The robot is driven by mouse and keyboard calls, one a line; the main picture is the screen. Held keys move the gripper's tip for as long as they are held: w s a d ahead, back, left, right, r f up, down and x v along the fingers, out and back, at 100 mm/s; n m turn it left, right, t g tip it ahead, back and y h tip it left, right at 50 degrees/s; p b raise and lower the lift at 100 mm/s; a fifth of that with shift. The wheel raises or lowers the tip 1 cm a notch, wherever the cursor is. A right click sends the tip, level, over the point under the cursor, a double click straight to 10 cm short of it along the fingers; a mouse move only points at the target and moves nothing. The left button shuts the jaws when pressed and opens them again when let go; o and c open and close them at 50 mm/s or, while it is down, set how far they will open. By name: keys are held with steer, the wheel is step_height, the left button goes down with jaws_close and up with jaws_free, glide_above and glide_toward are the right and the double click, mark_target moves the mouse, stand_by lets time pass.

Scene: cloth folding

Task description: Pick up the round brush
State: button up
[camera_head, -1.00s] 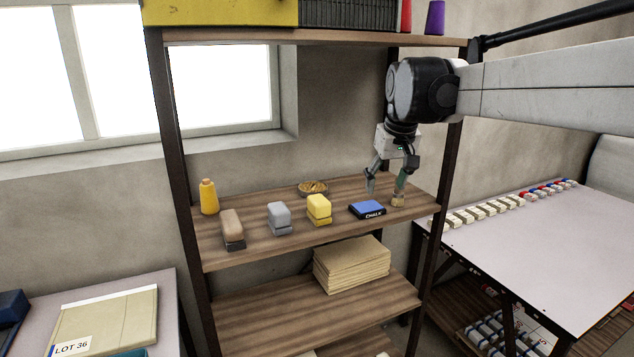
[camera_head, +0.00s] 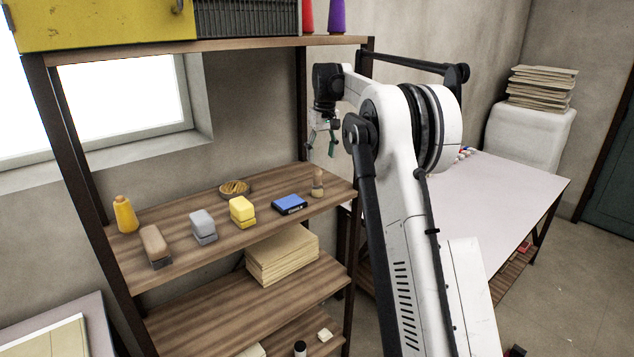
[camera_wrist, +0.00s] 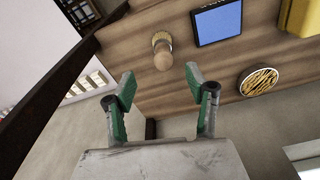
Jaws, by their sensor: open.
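The round brush (camera_head: 318,184), with a tan wooden handle and pale bristles, stands upright at the right end of the middle shelf (camera_head: 262,202). In the wrist view the brush (camera_wrist: 162,52) lies beyond the fingertips, roughly in line with the gap between them. My gripper (camera_head: 322,148) is above the shelf, over the brush and apart from it. Its green-padded fingers are spread and empty in the wrist view (camera_wrist: 160,82).
Further left are a yellow block (camera_head: 242,211), a grey block (camera_head: 203,226), a brown block (camera_head: 156,246) and a yellow bottle (camera_head: 124,214). A round dish (camera_head: 234,188) is behind. The shelf's dark post (camera_wrist: 62,62) is close by.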

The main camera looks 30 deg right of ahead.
mark_target(317, 187)
steer(key=f, duration=0.5)
steer(key=w+f, duration=0.1)
steer(key=f, duration=0.2)
steer(key=shift+f+p, duration=0.25)
steer(key=shift+p, duration=0.05)
steer(key=shift+w+a+f+p, duration=0.1)
steer(key=shift+w+f+p, duration=0.1)
steer(key=shift+f, duration=0.65)
steer(key=shift+w+a+f+p, duration=0.1)
steer(key=shift+w+f+p, duration=0.05)
steer(key=shift+f, duration=0.7)
steer(key=shift+w+a+f+p, duration=0.1)
steer(key=shift+w+f+p, duration=0.1)
steer(key=shift+f, duration=0.65)
steer(key=shift+c, duration=0.5)
steer(key=c, duration=1.1)
